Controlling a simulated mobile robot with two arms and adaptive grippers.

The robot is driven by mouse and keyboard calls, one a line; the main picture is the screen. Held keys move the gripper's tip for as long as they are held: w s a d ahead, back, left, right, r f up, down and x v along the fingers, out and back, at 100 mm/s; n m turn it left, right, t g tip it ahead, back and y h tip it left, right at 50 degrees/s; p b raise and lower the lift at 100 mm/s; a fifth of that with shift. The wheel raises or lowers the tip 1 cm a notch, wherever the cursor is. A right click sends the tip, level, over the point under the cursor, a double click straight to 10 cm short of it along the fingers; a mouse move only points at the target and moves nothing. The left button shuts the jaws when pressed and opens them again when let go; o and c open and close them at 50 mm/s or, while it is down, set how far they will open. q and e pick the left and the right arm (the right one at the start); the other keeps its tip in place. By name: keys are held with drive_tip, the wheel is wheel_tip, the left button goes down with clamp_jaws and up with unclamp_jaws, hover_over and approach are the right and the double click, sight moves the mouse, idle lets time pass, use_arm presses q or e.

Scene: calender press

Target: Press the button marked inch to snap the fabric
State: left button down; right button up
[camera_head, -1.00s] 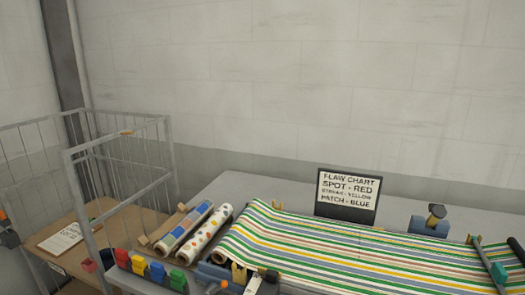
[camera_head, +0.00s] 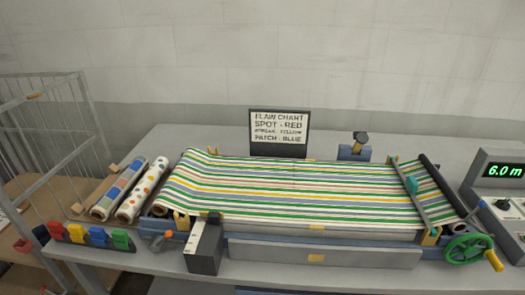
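The striped fabric (camera_head: 300,190) lies stretched across the machine bed, with green, yellow, red, blue and white stripes running lengthwise. At its right end is a dark roller (camera_head: 440,185). A grey control box (camera_head: 487,173) stands at the right edge, partly cut off, with a green display (camera_head: 503,170) reading 6.0 m. A dark knob (camera_head: 502,204) and a small light-coloured control (camera_head: 483,205) sit on its lower panel. No inch marking is readable. Neither of my grippers is in view.
A flaw chart (camera_head: 279,130) stands behind the fabric. A green handwheel (camera_head: 464,248) with a yellow handle is at the front right. Coloured clips (camera_head: 98,237) and patterned rolls (camera_head: 140,190) are at left, beside a wire cage (camera_head: 45,140). The table behind the bed is mostly clear.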

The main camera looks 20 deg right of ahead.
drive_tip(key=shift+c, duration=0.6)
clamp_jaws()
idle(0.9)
